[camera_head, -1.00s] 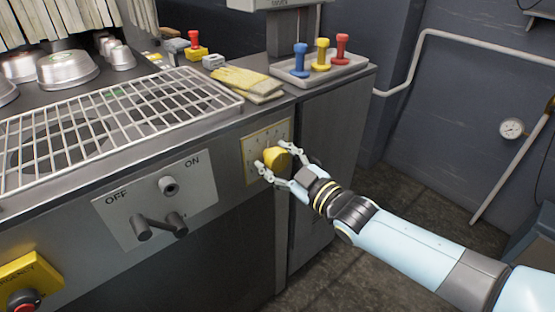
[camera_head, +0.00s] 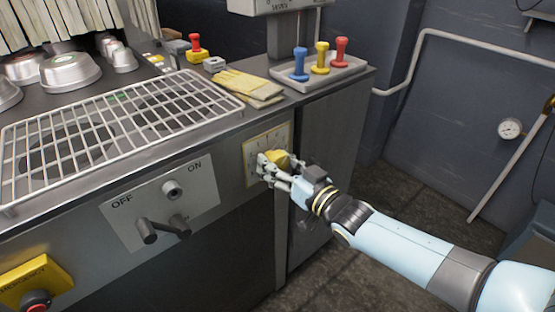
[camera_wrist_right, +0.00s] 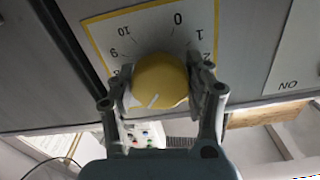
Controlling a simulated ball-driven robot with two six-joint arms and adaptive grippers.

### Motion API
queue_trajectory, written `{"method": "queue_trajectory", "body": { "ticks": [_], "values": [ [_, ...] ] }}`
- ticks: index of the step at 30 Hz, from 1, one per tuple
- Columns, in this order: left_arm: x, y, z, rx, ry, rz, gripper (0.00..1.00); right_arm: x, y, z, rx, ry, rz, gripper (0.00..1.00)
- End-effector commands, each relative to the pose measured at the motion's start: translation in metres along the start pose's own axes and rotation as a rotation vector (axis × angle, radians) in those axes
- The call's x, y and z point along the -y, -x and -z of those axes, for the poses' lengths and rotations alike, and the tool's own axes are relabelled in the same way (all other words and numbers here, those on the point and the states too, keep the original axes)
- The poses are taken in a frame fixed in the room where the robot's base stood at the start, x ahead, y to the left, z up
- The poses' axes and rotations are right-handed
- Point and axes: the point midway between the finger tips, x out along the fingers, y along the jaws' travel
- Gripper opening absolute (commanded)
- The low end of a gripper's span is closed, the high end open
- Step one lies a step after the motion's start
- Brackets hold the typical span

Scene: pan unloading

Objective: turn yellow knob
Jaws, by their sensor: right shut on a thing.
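The yellow knob (camera_head: 278,159) sits on a yellow-edged dial plate (camera_head: 254,151) on the machine's front panel. In the right wrist view the round knob (camera_wrist_right: 160,82) fills the space between the two fingers, and a pale mark shows on its lower left. The dial's printed numbers (camera_wrist_right: 178,20) show around it, with 0 and 1 above. My right gripper (camera_head: 268,168) is shut on the knob, one finger on each side; it also shows in the right wrist view (camera_wrist_right: 160,90). My left gripper is not in view.
A wire rack (camera_head: 115,125) and metal pans (camera_head: 70,70) are on top of the machine, left of folded yellow gloves (camera_head: 247,84). A tray (camera_head: 345,68) holds blue, yellow and red handled pieces. An OFF/ON lever panel (camera_head: 160,205) is left of the dial.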

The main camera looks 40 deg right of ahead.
Motion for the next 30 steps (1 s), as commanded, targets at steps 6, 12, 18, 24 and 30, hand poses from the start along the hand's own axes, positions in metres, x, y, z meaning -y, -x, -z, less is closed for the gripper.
{"method": "queue_trajectory", "body": {
  "ticks": [6, 12, 18, 24, 30],
  "values": [
    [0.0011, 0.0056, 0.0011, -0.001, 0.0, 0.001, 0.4, 0.0002, 0.0003, 0.0001, 0.002, -0.167, -0.001, 0.19],
    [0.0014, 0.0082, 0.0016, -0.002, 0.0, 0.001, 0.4, 0.0, 0.0005, -0.0004, 0.002, -0.274, -0.001, 0.19],
    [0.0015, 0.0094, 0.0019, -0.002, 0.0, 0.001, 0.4, 0.0, 0.0005, -0.0005, 0.001, -0.333, 0.0, 0.19],
    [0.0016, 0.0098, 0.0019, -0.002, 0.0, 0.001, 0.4, -0.0001, 0.0004, -0.0007, 0.001, -0.354, -0.001, 0.19],
    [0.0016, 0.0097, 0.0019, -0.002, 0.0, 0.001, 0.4, -0.0001, 0.0004, -0.0008, 0.001, -0.355, -0.001, 0.19]
  ]
}}
